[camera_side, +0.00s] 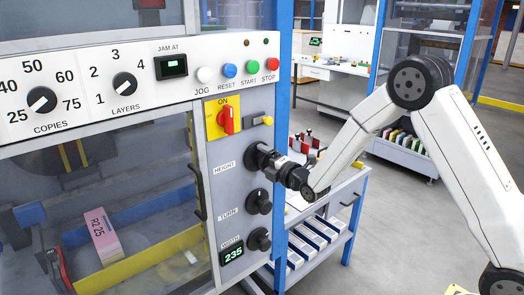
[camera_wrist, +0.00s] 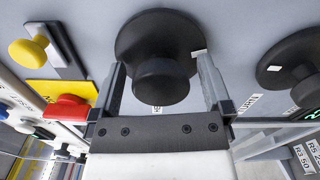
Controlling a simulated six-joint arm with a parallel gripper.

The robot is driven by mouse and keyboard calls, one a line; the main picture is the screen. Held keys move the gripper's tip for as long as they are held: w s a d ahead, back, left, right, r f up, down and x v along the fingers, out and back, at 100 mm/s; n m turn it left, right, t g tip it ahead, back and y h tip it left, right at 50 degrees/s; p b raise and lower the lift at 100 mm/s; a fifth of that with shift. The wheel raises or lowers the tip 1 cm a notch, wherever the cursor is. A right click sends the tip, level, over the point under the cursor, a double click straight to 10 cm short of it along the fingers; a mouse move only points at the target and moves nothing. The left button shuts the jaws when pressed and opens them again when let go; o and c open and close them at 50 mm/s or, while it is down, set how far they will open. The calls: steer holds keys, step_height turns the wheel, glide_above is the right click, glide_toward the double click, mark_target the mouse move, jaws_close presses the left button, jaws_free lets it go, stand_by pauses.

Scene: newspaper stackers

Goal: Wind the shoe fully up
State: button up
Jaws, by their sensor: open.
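The black HEIGHT knob (camera_side: 254,153) is on the grey panel in the side view, partly hidden by my gripper (camera_side: 274,162). In the wrist view the knob (camera_wrist: 133,34) is a wide round disc with a smaller boss in front and a small white mark at its right edge. My gripper (camera_wrist: 162,72) is open, one finger on each side of the boss. There are gaps beside the boss, and nothing is gripped. I cannot tell for certain which part behind the window is the shoe.
The TURN knob (camera_side: 257,202) and WIDTH knob (camera_side: 256,240) sit below, beside a display reading 235 (camera_side: 232,252). A red switch (camera_side: 227,121) and a yellow knob (camera_side: 266,120) are above. A pink bundle (camera_side: 104,236) lies behind the window. A blue post (camera_side: 284,75) stands close by.

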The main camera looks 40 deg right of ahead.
steer(key=shift+s, duration=0.15)
steer(key=s, duration=0.7)
steer(key=shift+s, duration=0.25)
stand_by(0.5)
